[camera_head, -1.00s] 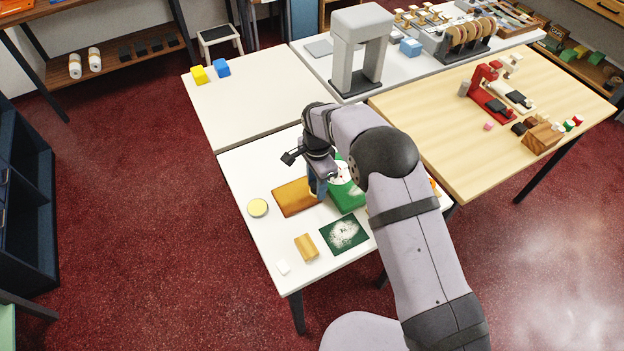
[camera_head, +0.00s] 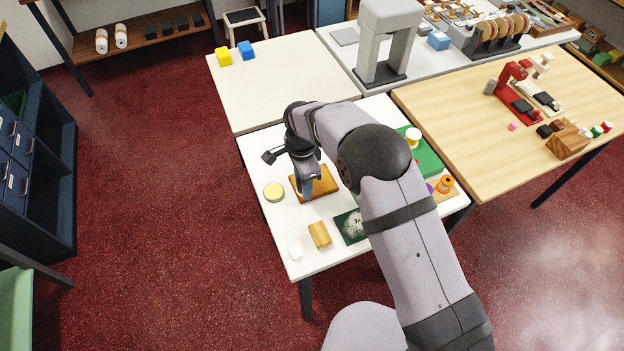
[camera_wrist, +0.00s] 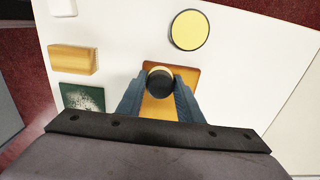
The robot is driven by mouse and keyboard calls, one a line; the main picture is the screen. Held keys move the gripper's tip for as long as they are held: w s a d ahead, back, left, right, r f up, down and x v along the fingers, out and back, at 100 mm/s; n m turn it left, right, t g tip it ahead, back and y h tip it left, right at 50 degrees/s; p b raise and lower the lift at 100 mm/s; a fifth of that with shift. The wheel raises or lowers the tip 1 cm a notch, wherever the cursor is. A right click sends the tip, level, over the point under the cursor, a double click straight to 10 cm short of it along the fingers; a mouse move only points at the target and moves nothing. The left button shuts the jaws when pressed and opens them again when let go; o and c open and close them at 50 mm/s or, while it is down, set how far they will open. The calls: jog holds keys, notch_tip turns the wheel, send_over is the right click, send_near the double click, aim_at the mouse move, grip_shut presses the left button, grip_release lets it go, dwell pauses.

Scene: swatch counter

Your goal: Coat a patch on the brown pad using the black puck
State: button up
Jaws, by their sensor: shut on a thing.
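The brown pad (camera_head: 325,184) lies flat on the white table, partly hidden behind my gripper in the head view. It also shows in the wrist view (camera_wrist: 184,76). My gripper (camera_head: 306,192) is over the pad, pointing down. In the wrist view my gripper (camera_wrist: 160,84) has its two blue-grey fingers shut on the black puck (camera_wrist: 160,82), which has a pale rim or top. The puck is above or on the pad; I cannot tell whether it touches. The puck is mostly hidden in the head view.
A round yellow-topped disc (camera_head: 273,192) lies left of the pad. A wooden block (camera_head: 320,235), a white block (camera_head: 295,252) and a dark green board with white speckles (camera_head: 350,226) lie in front. A green block (camera_head: 428,158) and an orange item (camera_head: 446,184) are at right.

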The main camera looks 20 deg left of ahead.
jog(key=shift+s+a, duration=0.6)
jog(key=shift+s, duration=0.05)
jog(key=shift+s+a+r, duration=0.15)
jog(key=shift+r, duration=0.15)
notch_tip(320, 180, up, 8)
jog(key=p, duration=0.5)
jog(key=shift+f, duration=0.25)
jog(key=shift+f, duration=0.1)
